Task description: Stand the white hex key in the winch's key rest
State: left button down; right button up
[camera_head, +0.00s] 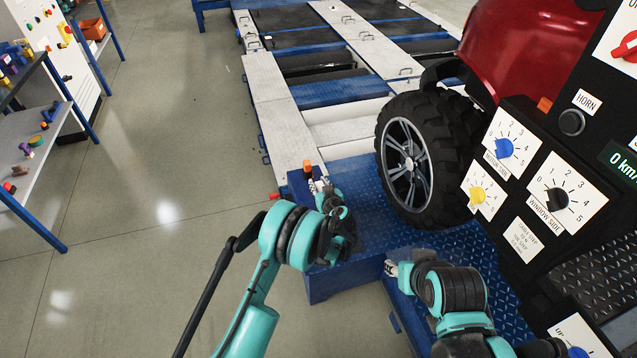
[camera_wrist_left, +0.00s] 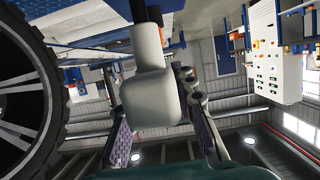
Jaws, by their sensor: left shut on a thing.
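In the left wrist view a thick white body (camera_wrist_left: 150,95) with a dark shaft at its top sits between the fingers of my left gripper (camera_wrist_left: 160,135). I take it for the white hex key's grip; my left gripper is shut on it. In the head view my left gripper (camera_head: 322,187) is above the near left part of the blue platform, close to a small orange-topped post (camera_head: 308,168). The key is mostly hidden there. I cannot make out the winch's key rest. My right gripper (camera_head: 391,268) is low over the blue platform; its fingers are too small to judge.
A large black tyre (camera_head: 408,160) of a red vehicle stands right of my left gripper. A black control panel (camera_head: 540,190) with dials fills the right. Blue-framed shelves (camera_head: 40,150) stand at the far left. The grey floor (camera_head: 160,230) between is clear.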

pick_arm(q)
jog(key=shift+f, duration=1.75)
jog(key=c, duration=1.2)
grip_release()
jog(key=shift+o, duration=0.2)
jog(key=shift+s, duration=0.1)
jog(key=v, duration=1.2)
jog(key=s+a+r+m+g+h, duration=0.1)
jog(key=s+a+r+g, duration=0.1)
jog(key=s+a+r, duration=0.5)
jog(key=s+a+r+g, duration=0.2)
jog(key=a+r+g, duration=0.1)
jog(key=a+r, duration=0.65)
jog(key=s+a+r+m+h, duration=0.1)
jog(key=s+a+r, duration=0.1)
jog(key=s, duration=0.9)
jog(key=s+a+r+m+g+h, duration=0.1)
jog(key=s+r+h, duration=0.1)
jog(key=s, duration=1)
jog(key=shift+a+m, duration=0.3)
jog(key=shift+a, duration=0.05)
